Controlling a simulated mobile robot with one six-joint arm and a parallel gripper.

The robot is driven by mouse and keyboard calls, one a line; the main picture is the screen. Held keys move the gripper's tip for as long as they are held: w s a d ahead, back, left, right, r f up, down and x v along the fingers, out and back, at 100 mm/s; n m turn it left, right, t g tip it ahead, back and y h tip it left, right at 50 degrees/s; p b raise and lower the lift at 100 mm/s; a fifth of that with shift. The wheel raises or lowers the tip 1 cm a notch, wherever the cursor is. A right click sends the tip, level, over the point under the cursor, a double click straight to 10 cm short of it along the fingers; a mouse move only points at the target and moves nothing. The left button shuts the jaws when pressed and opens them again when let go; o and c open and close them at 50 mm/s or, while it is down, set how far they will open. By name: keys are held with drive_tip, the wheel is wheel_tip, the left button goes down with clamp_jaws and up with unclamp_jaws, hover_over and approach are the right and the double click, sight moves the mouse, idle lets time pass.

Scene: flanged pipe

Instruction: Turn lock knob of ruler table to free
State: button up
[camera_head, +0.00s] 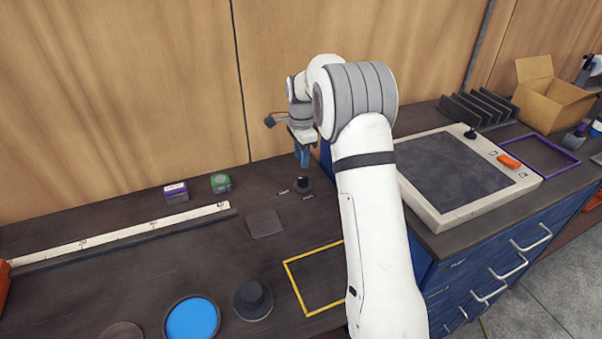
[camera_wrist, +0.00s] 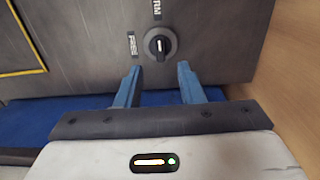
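The lock knob (camera_wrist: 158,45) is a round dark knob with a pale pointer bar. In the wrist view the bar runs nearly up and down, in line with a partly cut-off label ending in "RM" (camera_wrist: 156,8). A "FREE" label (camera_wrist: 132,44) is left of the knob. In the head view the knob (camera_head: 303,184) stands on the dark table top, just below my gripper (camera_head: 302,158). My gripper's two blue fingers (camera_wrist: 158,68) are apart and empty, with the knob beyond the gap between their tips. I see no contact.
A long white ruler (camera_head: 120,235) lies along the dark table. Purple (camera_head: 175,193) and green (camera_head: 221,183) boxes stand behind it. A flat grey square (camera_head: 265,223), yellow frame (camera_head: 290,275), blue disc (camera_head: 192,319) and dark round piece (camera_head: 253,300) are nearby. A wooden wall rises behind.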

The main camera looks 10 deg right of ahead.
sight(302, 178)
wheel_tip(302, 178, down, 8)
drive_tip(key=shift+r+p, duration=0.25)
drive_tip(key=shift+p, duration=0.3)
drive_tip(key=shift+c, duration=0.5)
